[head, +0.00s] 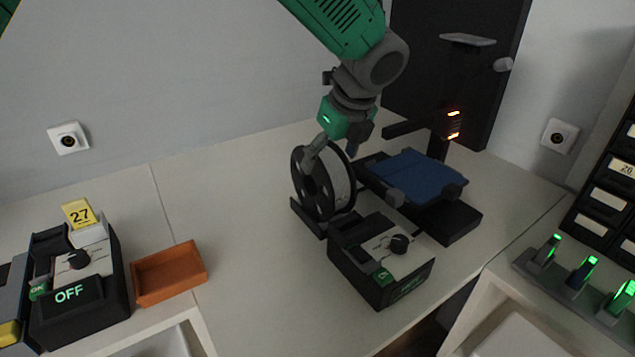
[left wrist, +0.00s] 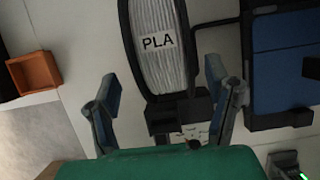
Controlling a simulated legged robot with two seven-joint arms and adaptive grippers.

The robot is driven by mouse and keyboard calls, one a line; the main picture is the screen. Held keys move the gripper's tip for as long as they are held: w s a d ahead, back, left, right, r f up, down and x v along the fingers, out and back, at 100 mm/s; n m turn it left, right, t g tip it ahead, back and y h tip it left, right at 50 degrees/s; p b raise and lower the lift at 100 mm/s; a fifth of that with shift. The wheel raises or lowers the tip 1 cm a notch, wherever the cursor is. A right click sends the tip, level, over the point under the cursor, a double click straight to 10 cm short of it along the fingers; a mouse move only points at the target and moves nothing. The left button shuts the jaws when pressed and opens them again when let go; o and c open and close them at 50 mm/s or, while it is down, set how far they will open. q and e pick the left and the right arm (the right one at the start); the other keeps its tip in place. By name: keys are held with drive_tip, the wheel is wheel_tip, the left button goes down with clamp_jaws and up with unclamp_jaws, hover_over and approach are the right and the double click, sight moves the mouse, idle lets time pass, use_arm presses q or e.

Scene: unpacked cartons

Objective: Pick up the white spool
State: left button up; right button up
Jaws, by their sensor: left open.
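The white spool (head: 341,184) stands upright on a dark holder on the white table, white filament between black side discs. In the left wrist view the spool (left wrist: 158,66) shows a PLA label and lies between and beyond the fingers. My left gripper (head: 335,149) points down at the spool's top edge, its fingers apart on either side. In the left wrist view the left gripper (left wrist: 160,78) is open with nothing clamped. Whether a finger touches the spool, I cannot tell. My right gripper is not in view.
A 3D printer with a blue bed (head: 415,177) stands close right of the spool. A black control box (head: 385,262) stands in front. An orange tray (head: 169,272) and an OFF box (head: 85,295) are at left. The table left of the spool is clear.

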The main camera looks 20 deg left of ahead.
sight(335, 166)
use_arm(q)
drive_tip(key=shift+d+f, duration=0.3)
drive_tip(key=shift+f, duration=0.1)
drive_tip(key=f, duration=0.2)
drive_tip(key=w+f, duration=0.1)
drive_tip(key=f, duration=0.1)
drive_tip(key=shift+b, duration=0.3)
drive_tip(key=shift+a, duration=0.75)
drive_tip(key=c, duration=0.5)
drive_tip(key=shift+s, duration=0.1)
clamp_jaws()
drive_tip(key=shift+d, duration=0.45)
drive_tip(key=shift+r, duration=0.4)
drive_tip(key=r, duration=0.4)
drive_tip(key=r+p, duration=0.1)
drive_tip(key=r, duration=0.3)
drive_tip(key=shift+a+r, duration=0.2)
drive_tip(key=shift+r, duration=0.45)
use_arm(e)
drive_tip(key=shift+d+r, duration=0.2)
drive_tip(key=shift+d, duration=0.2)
